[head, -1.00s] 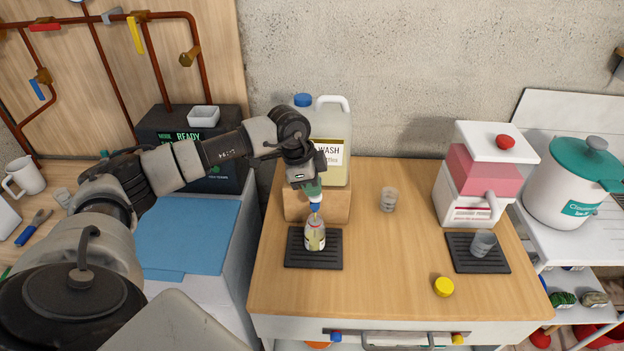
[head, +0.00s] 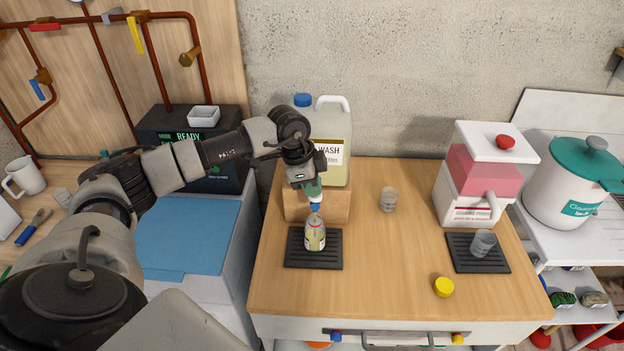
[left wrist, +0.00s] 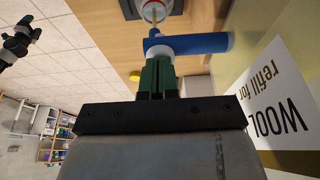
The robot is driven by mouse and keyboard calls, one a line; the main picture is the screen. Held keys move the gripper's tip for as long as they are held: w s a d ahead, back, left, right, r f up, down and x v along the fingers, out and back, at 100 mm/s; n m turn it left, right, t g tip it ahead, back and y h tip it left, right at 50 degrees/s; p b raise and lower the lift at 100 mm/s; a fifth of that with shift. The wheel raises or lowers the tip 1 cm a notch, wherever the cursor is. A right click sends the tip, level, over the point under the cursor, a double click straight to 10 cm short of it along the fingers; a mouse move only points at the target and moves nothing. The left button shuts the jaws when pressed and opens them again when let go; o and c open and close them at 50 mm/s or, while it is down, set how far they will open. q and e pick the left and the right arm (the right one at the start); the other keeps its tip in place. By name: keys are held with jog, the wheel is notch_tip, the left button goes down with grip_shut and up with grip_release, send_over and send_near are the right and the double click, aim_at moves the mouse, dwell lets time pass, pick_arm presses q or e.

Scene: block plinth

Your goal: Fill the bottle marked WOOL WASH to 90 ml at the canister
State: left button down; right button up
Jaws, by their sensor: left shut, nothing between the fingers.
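The canister (head: 333,120) is pale with a blue cap and a label reading "WASH" in the head view; its label (left wrist: 285,100) reads "WOOL" in the left wrist view. It stands on a wooden block (head: 330,207). A small clear bottle (head: 315,236) stands upright on a dark ribbed mat (head: 330,260), below the canister's blue tap (left wrist: 190,44). Its mouth (left wrist: 154,11) shows in the left wrist view, with a thin yellowish stream between tap and bottle. The bottle's marking and level are too small to read. My left gripper (head: 313,190) is shut and empty at the tap.
A clear cup (head: 388,200) and a yellow cap (head: 444,287) stand on the wooden counter. A pink-and-white dispenser (head: 472,175) stands at right, with another cup (head: 483,243) on a second dark mat (head: 490,265).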

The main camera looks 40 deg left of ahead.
pick_arm(q)
jog(key=shift+s+d+f, duration=0.1)
jog(key=shift+s+f, duration=0.1)
jog(key=shift+f, duration=0.15)
dwell(0.5)
